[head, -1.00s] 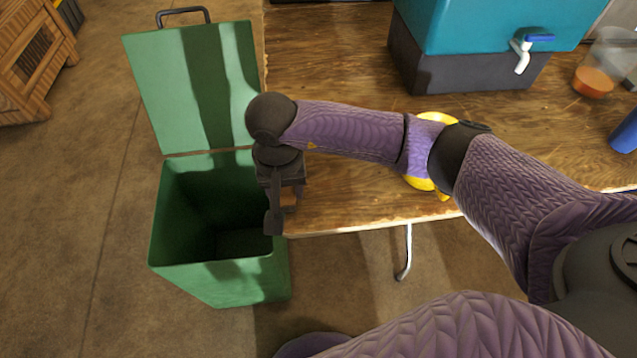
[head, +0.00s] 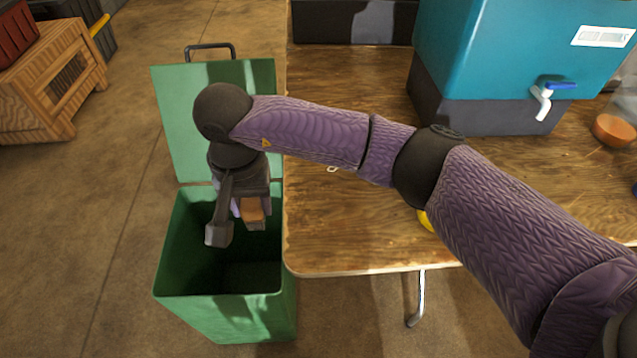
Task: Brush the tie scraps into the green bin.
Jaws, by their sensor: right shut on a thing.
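The green bin (head: 228,312) stands at the left end of the table, its lid (head: 177,125) raised at the back. My right gripper (head: 236,232) is over the bin's open mouth, pointing down. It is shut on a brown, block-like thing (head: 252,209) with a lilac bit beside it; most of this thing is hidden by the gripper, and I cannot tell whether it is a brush. A small pale loop (head: 333,168), which may be a tie scrap, lies on the table just below my right forearm. The bin's inside is dark and I make out no scraps there. My left gripper is out of view.
The wooden table (head: 340,235) has bare room at its left front corner. A teal water container (head: 480,60) with a tap stands at the back right. A yellow thing (head: 425,220) is mostly hidden behind my right arm. A wooden crate (head: 55,85) stands far left.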

